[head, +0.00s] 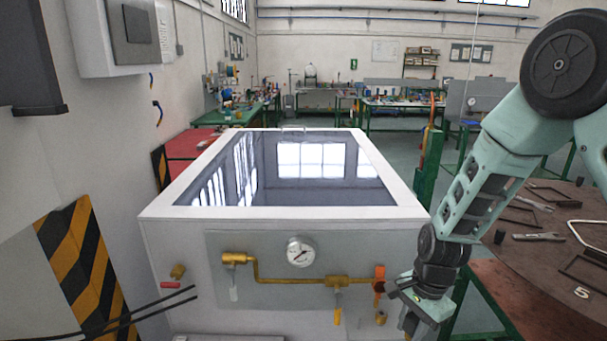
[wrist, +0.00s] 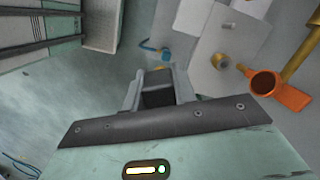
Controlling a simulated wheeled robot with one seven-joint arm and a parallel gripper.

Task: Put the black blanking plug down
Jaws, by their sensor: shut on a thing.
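My gripper (wrist: 157,82) points away from the wrist camera, with its two grey fingers close together. A dark piece, which I take for the black blanking plug (wrist: 157,98), shows between them; its outline is mostly hidden. In the head view my gripper (head: 408,322) is low at the right, beside the front panel's right edge, and the plug cannot be made out there. A brass outlet (head: 380,318) is just left of the gripper, apart from it. It also shows in the wrist view (wrist: 220,61).
The white cabinet (head: 180,235) carries a brass pipe with a gauge (head: 300,251) and an orange valve handle (head: 379,281), close to my gripper. A round brown table (head: 545,250) at the right holds tools, frames and a small black cylinder (head: 499,237).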

